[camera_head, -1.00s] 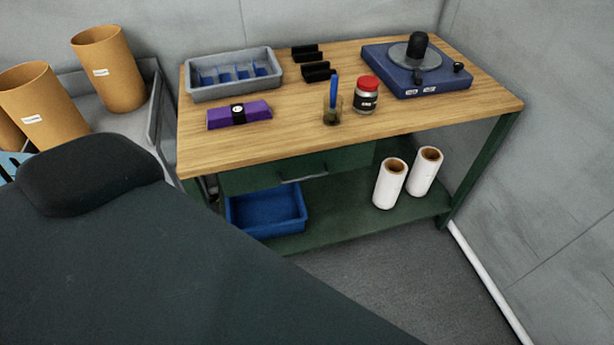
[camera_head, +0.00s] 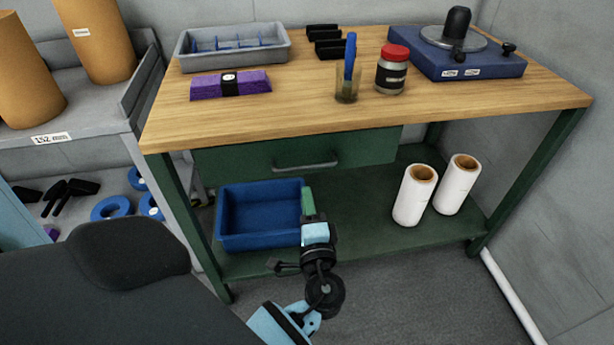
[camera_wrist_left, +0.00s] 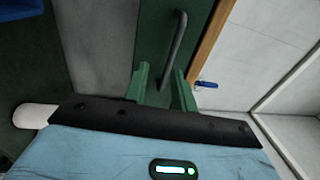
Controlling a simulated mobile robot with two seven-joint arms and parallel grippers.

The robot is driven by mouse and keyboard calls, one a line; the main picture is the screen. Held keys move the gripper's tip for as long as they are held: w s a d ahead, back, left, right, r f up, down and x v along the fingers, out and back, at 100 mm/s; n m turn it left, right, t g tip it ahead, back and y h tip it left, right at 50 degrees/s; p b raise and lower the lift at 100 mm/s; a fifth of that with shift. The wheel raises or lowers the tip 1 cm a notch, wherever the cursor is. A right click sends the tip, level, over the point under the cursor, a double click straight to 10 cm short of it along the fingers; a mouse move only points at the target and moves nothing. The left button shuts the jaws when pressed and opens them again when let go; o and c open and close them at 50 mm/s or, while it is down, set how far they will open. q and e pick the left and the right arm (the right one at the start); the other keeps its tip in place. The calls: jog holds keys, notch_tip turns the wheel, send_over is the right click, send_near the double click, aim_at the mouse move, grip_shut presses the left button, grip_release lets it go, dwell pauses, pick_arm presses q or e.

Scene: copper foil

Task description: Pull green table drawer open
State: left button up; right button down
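The green drawer (camera_head: 235,160) is under the wooden tabletop, its front close beneath the table edge. Its grey bar handle (camera_head: 305,167) runs across the front; in the left wrist view the handle (camera_wrist_left: 174,50) lies ahead of the fingertips, towards the right finger. My left gripper (camera_head: 308,196) is below the handle, in front of the blue bin's right side. Its two green fingers (camera_wrist_left: 160,84) are apart with nothing between them, not touching the handle. My right gripper is not in view.
The green table with wooden top (camera_head: 440,115) carries a grey tray (camera_head: 190,64), a purple block (camera_head: 205,88), a glass cup (camera_head: 347,92), a red-lidded jar (camera_head: 391,77) and a blue device (camera_head: 490,66). The lower shelf holds a blue bin (camera_head: 260,238) and white rolls (camera_head: 412,200).

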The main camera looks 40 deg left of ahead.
aim_at(303, 168)
pick_arm(q)
jog(key=shift+y, duration=0.4)
jog(key=shift+d+r+p+x, duration=0.1)
jog(key=shift+r+x, duration=0.15)
jog(key=shift+x, duration=1.15)
jog(key=shift+d+r+p+x, duration=0.15)
jog(key=shift+r+x, duration=0.1)
jog(key=shift+x, duration=1.15)
jog(key=shift+r+p+x, duration=0.1)
jog(key=shift+r+x, duration=0.15)
jog(key=shift+x, duration=1.15)
jog(key=shift+w, duration=0.1)
jog(key=shift+c, duration=0.5)
grip_shut()
